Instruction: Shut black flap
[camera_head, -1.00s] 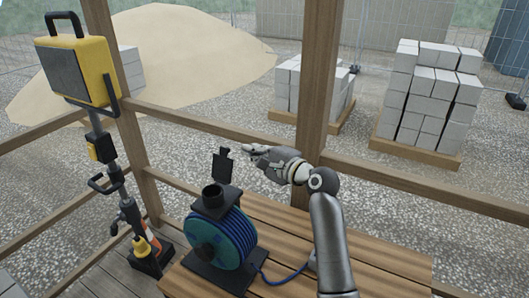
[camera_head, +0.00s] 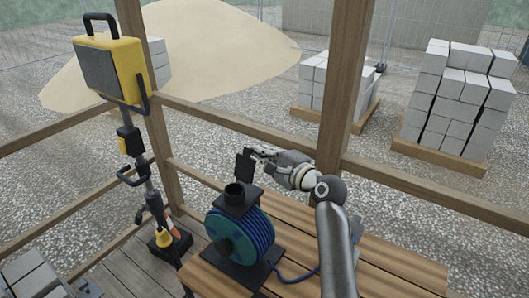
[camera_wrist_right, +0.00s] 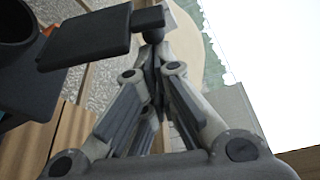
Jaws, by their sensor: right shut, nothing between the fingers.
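The black flap (camera_head: 245,167) stands upright, open, at the back of the black round opening (camera_head: 237,192) on top of the blue hose reel (camera_head: 240,235). My right gripper (camera_head: 254,154) is shut and empty, its fingertips close beside the flap's upper right edge. In the right wrist view the flap (camera_wrist_right: 84,38) spans the upper left, and the fingertips of my right gripper (camera_wrist_right: 153,45) are together at the flap's end. I cannot tell whether they touch it. The rim of the opening (camera_wrist_right: 18,22) shows at the far left. My left gripper is not in view.
The reel stands on a slatted wooden table (camera_head: 370,262), with a blue hose trailing right. A wooden post (camera_head: 345,80) and rails stand behind. A yellow work lamp (camera_head: 112,70) on a stand is at left.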

